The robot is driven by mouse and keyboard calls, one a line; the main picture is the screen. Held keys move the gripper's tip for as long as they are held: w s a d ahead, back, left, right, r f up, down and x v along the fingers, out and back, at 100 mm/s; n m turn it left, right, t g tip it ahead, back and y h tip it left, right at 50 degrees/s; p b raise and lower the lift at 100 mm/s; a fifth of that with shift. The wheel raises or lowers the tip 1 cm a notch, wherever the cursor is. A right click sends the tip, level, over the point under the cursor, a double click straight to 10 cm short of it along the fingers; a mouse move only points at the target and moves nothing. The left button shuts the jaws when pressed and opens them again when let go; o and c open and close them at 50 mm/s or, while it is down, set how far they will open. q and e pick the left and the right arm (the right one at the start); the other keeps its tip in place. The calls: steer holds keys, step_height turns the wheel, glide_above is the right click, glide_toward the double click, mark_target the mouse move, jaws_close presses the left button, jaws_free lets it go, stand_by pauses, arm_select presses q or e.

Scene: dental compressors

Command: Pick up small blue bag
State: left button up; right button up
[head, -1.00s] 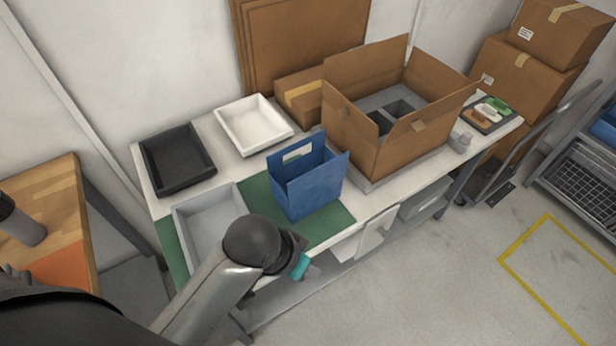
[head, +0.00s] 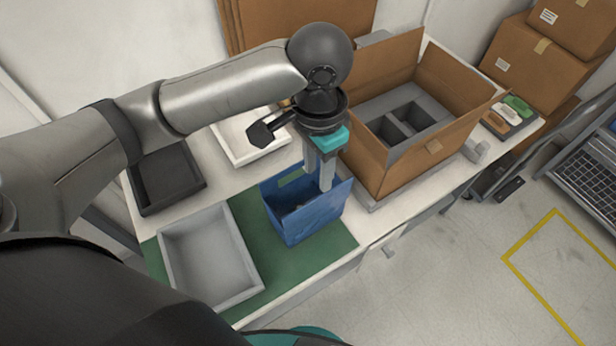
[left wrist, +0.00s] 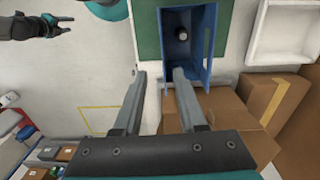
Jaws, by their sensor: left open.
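The small blue bag (head: 308,222) stands upright and open-topped on the green mat (head: 345,243), with a handle slot in its back wall. My left gripper (head: 321,180) is open and points down at the bag's right rear part, with its fingers at the rim. A small dark and pale object (left wrist: 181,37) shows inside the bag.
A grey tray (head: 252,270) stands left of the bag. A black tray (head: 146,207) and a white tray (head: 228,150) are behind. A large open carton (head: 420,160) with grey dividers stands close right of my left gripper. Free floor lies in front of the table.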

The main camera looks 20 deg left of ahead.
arm_select(q)
steer(key=b, duration=0.1)
glide_above(319, 202)
steer(key=f, duration=0.5)
steer(key=shift+s+a+f, duration=0.15)
steer(key=shift+s+a, duration=0.1)
steer(key=shift+a, duration=0.15)
step_height(319, 202, down, 3)
steer(key=shift+b, duration=0.35)
steer(key=shift+w+f, duration=0.1)
steer(key=shift+f, duration=0.3)
steer(key=shift+d+f, duration=0.1)
steer(key=shift+f, duration=0.35)
steer(key=f, duration=0.2)
steer(key=f+b, duration=0.1)
steer(key=shift+w+d+f, duration=0.25)
steer(key=shift+d+f, duration=0.05)
steer(key=shift+f, duration=0.55)
steer(key=shift+c, duration=0.5)
jaws_close()
arm_select(e)
steer(key=f, duration=0.3)
steer(key=shift+s+a, duration=0.1)
steer(key=shift+s, duration=0.2)
